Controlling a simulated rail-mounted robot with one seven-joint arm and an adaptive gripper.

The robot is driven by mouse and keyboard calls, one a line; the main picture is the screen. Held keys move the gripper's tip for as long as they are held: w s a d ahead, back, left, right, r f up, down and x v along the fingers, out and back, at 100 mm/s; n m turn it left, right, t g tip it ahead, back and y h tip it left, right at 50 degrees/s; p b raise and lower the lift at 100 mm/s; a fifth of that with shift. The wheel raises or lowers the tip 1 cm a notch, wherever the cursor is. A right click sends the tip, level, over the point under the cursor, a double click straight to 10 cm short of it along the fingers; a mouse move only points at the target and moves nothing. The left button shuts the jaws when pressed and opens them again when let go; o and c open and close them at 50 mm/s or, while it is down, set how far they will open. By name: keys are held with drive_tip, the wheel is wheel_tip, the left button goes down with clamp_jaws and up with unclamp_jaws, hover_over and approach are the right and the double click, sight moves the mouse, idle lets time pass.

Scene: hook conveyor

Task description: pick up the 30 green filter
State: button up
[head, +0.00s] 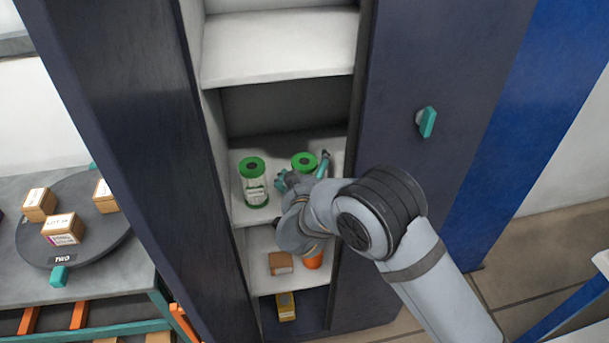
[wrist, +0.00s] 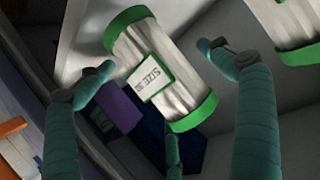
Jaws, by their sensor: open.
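Two white filters with green end caps stand upright on a cabinet shelf (head: 236,205). One filter (head: 254,190) is on the left, with a label facing out. The other filter (head: 304,160) is on the right, partly hidden by my gripper (head: 303,173). In the wrist view a filter (wrist: 188,50) with a label that seems to read SIZE 30 appears tilted between my fingers, with a visible gap on the left side. My gripper is open, its fingers spread around the right filter. Part of another filter (wrist: 285,25) shows at the top right of the wrist view.
The lower shelf holds a brown box (head: 280,263) and an orange item (head: 313,260). A yellow item (head: 286,306) is below. Cabinet walls stand close on both sides. Left of the cabinet, a round turntable (head: 92,240) carries several small boxes.

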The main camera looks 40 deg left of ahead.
drive_tip(key=shift+c, duration=0.4)
drive_tip(key=c, duration=1.4)
